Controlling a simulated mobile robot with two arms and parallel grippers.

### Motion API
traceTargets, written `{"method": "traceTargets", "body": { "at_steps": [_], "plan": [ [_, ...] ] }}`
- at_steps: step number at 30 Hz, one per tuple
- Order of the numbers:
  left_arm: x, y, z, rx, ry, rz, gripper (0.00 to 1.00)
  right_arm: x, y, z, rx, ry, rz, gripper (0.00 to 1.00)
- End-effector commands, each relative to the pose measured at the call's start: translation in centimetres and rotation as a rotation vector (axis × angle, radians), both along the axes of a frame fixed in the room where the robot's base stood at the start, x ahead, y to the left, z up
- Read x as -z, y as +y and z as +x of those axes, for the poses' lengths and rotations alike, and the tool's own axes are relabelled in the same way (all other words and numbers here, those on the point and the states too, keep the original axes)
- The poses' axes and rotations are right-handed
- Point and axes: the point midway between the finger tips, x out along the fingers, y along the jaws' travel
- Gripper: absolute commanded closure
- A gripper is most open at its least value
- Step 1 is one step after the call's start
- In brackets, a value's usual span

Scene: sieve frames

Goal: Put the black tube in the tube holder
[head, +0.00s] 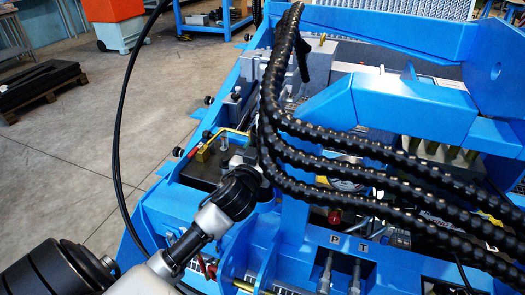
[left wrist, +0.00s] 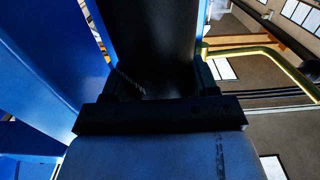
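Several black ribbed tubes (head: 340,141) run together from the top middle, bend, and sweep to the lower right over a blue frame. My left arm reaches in from the lower left, and its black wrist end (head: 240,188) is close to the bend of the tubes. Its fingertips cannot be made out in the head view. In the left wrist view, the fingers of my left gripper (left wrist: 160,88) are apart, with a wide black surface (left wrist: 150,40) filling the space between them. I cannot tell whether they press on it. I cannot single out the tube holder. My right gripper is not in view.
A blue machine frame (head: 375,105) surrounds the tubes. A yellow bent handle (head: 235,132) is just beyond my left wrist and shows at the right in the left wrist view (left wrist: 265,50). A thin black cable (head: 119,110) hangs at left. Open floor (head: 140,85) lies beyond.

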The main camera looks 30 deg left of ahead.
Motion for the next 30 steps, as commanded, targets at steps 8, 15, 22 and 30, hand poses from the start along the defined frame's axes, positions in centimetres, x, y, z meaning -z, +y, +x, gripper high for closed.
{"method": "traceTargets", "body": {
  "at_steps": [8,15,22,30],
  "plan": [
    [0.0,0.0,0.0,0.000,0.001,0.000,0.15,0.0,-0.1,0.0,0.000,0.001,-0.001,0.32],
    [-0.2,0.0,0.0,0.000,0.000,0.000,0.15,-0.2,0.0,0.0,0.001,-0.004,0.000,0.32],
    [-0.1,-0.8,-3.4,0.001,0.002,-0.005,0.15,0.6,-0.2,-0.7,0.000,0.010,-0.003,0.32],
    [0.0,-2.1,-8.8,0.000,0.002,-0.004,0.15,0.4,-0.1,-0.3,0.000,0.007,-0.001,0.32]
  ]
}}
